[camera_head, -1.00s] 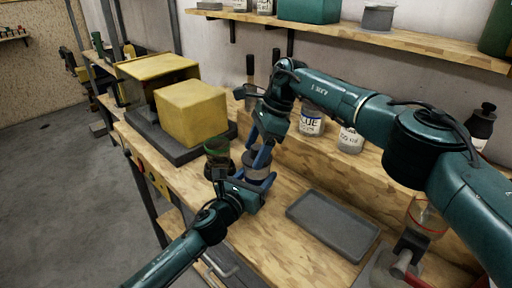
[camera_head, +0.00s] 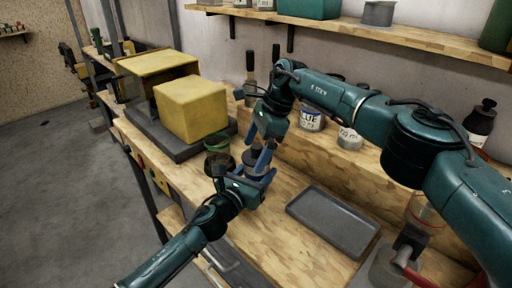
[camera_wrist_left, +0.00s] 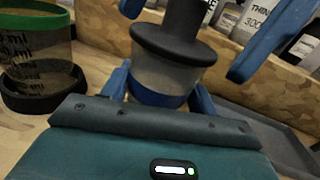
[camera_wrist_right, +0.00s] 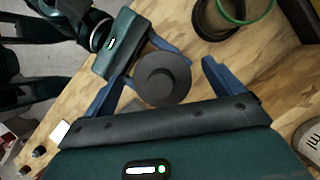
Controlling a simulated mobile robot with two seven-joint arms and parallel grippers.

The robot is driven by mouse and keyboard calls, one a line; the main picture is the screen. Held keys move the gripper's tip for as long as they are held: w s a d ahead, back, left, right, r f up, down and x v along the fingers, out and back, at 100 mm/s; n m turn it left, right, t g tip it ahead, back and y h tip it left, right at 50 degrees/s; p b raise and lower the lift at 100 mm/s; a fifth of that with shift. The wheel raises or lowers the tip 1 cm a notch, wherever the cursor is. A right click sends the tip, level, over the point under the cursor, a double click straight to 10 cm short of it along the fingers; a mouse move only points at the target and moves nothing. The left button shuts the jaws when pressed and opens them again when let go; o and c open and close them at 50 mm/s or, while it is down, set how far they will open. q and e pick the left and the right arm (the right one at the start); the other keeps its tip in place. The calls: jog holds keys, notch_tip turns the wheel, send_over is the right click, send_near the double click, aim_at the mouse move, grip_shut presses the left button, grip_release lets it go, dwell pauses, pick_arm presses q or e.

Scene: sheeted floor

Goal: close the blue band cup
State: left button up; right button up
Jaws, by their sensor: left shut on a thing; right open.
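The blue band cup (camera_wrist_left: 160,85) is a greyish see-through cup with a blue band near its bottom. My left gripper (camera_wrist_left: 158,100) is shut on it and holds it upright. A dark round lid (camera_wrist_left: 176,42) with a central knob sits on the cup's top; its disc also shows from above in the right wrist view (camera_wrist_right: 162,80). Whether it is fully seated cannot be told. My right gripper (camera_wrist_right: 163,82) is open, with its fingers apart on either side of the lid.
A green-rimmed cup (camera_wrist_left: 35,50) stands close to the left on the bench, by a dark ring (camera_wrist_left: 45,95). An empty grey tray (camera_head: 333,222) lies to the right.

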jog(key=shift+r, duration=0.1)
jog(key=v, duration=1.1)
jog(key=shift+d+r, duration=0.2)
jog(key=shift+r, duration=0.2)
pick_arm(q)
jog(key=o, duration=1.4)
jog(key=shift+o, duration=0.2)
jog(key=shift+s+a, duration=0.1)
jog(key=v, duration=1.3)
jog(key=shift+b, duration=0.3)
pick_arm(e)
jog(key=shift+f, duration=0.35)
pick_arm(q)
jog(key=shift+f, duration=0.1)
